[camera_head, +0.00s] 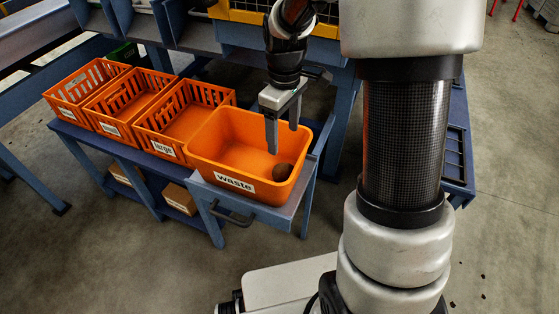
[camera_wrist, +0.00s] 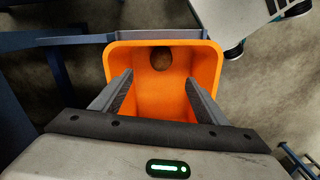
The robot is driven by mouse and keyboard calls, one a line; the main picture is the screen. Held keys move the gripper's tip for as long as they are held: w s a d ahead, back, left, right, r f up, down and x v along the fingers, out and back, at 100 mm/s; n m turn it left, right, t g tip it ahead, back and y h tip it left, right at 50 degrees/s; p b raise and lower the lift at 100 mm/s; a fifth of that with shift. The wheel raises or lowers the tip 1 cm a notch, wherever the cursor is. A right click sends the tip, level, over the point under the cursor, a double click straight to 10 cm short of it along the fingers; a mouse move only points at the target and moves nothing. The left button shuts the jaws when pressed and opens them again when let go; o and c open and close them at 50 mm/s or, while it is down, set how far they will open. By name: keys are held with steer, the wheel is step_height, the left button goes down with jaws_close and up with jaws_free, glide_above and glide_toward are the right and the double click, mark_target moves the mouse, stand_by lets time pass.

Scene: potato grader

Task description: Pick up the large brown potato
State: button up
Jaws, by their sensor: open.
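A brown potato (camera_head: 282,172) lies in the orange bin labelled "waste" (camera_head: 218,160), near its front right corner in the head view. It also shows in the wrist view (camera_wrist: 161,60), against the far wall of the bin (camera_wrist: 205,75), partly shaded. My gripper (camera_head: 283,138) is open and empty. It points down over the bin, with its fingertips above the bin's right part and apart from the potato. In the wrist view the two fingers (camera_wrist: 158,88) stand wide apart, and the potato lies beyond them.
Several orange slotted crates (camera_head: 172,130) stand in a row left of the waste bin, one labelled "large". They rest on a blue bench (camera_head: 130,155) with cardboard boxes (camera_head: 180,199) below. Blue machine framing (camera_head: 345,110) stands close behind my gripper. Open floor lies in front.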

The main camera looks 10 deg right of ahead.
mark_target(284, 165)
step_height(284, 165, down, 9)
steer(key=shift+b, duration=0.95)
steer(key=shift+s+f+b, duration=0.2)
steer(key=shift+f+b, duration=0.7)
steer(key=shift+f, duration=1.8)
steer(key=shift+r, duration=0.1)
steer(key=c, duration=1.2)
